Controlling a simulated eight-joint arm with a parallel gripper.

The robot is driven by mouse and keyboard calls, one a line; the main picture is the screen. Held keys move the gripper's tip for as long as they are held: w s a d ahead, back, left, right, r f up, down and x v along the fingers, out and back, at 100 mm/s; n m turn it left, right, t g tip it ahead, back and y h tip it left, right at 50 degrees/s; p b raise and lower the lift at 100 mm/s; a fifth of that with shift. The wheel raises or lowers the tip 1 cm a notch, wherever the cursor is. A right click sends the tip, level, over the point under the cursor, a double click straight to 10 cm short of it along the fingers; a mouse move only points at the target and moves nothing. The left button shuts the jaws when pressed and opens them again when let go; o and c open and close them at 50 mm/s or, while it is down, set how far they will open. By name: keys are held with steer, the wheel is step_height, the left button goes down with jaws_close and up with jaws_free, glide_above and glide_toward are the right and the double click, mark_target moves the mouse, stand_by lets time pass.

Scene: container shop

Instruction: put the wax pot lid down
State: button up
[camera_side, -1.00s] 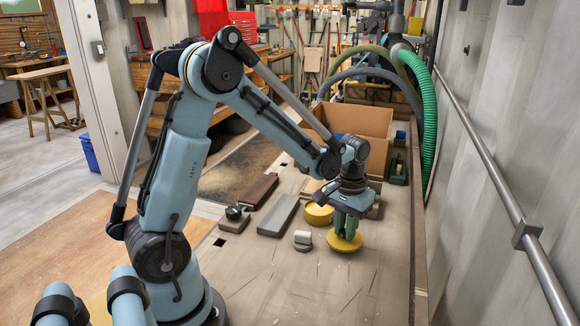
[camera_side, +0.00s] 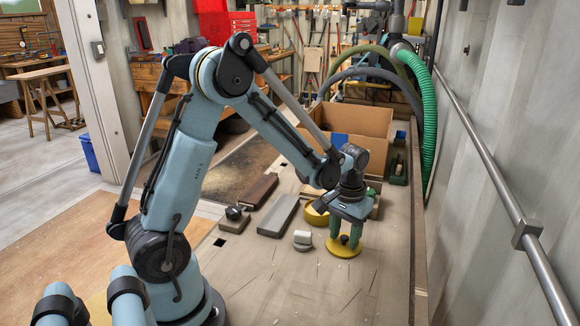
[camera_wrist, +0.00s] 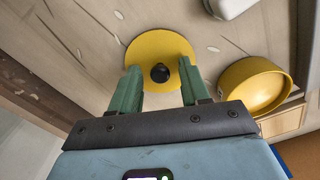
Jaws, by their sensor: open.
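The wax pot lid (camera_side: 344,249) is a flat yellow disc with a dark round knob, lying on the bench top. In the wrist view the lid (camera_wrist: 160,47) shows its black knob between my two green fingers. My gripper (camera_side: 346,238) is just above the lid, fingers pointing down. In the wrist view my gripper (camera_wrist: 159,82) is open, with a gap between each finger and the knob. The open pot (camera_wrist: 254,86) also shows at right in the wrist view.
A long grey block (camera_side: 279,216) and a dark brown block (camera_side: 258,190) lie farther left. A cardboard box (camera_side: 358,121) stands behind. The bench in front of the lid is clear.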

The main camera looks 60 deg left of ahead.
mark_target(345, 237)
steer(key=shift+r, duration=0.1)
step_height(345, 237, up, 11)
steer(key=s+d+r+m+t, duration=0.1)
steer(key=s+d+m+t, duration=0.3)
steer(key=s+d+t, duration=0.3)
steer(key=shift+s+r+m, duration=0.3)
steer(key=shift+s, duration=0.8)
